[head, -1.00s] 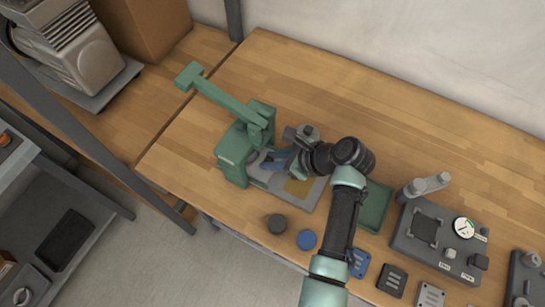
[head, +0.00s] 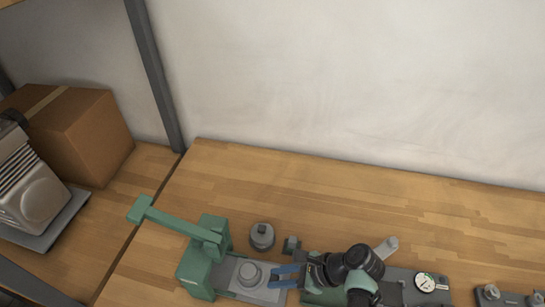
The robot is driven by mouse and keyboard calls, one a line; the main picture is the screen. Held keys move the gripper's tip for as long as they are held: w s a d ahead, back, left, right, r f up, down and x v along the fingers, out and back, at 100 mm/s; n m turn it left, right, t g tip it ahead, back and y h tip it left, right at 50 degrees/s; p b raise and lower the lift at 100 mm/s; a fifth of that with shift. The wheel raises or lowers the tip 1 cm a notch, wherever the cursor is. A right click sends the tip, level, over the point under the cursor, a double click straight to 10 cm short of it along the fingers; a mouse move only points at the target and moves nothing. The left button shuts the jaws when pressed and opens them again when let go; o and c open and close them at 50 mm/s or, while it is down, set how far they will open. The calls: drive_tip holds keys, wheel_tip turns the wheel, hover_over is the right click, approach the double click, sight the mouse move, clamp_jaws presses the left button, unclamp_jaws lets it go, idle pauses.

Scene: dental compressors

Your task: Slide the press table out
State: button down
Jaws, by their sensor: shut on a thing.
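The green press (head: 204,262) stands on the wooden bench at the lower left of the head view, with its long lever (head: 170,220) pointing up and left. The grey press table (head: 232,287) sticks out from the press to the right, and a round grey piece (head: 250,272) stands on it, clear of the press body. My gripper (head: 279,276) has blue fingers at the right end of the press table. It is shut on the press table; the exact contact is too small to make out.
A dark round weight (head: 262,236) and a small dark block (head: 291,245) stand just behind the press table. A grey fixture with a dial (head: 426,282) is to the right, partly behind my arm. The bench behind is clear up to the wall.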

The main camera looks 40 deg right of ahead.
drive_tip(key=c, duration=0.7)
unclamp_jaws()
drive_tip(key=shift+s+d, duration=0.2)
drive_tip(key=shift+s, duration=0.05)
drive_tip(key=shift+w+a, duration=0.1)
drive_tip(key=v, duration=1.3)
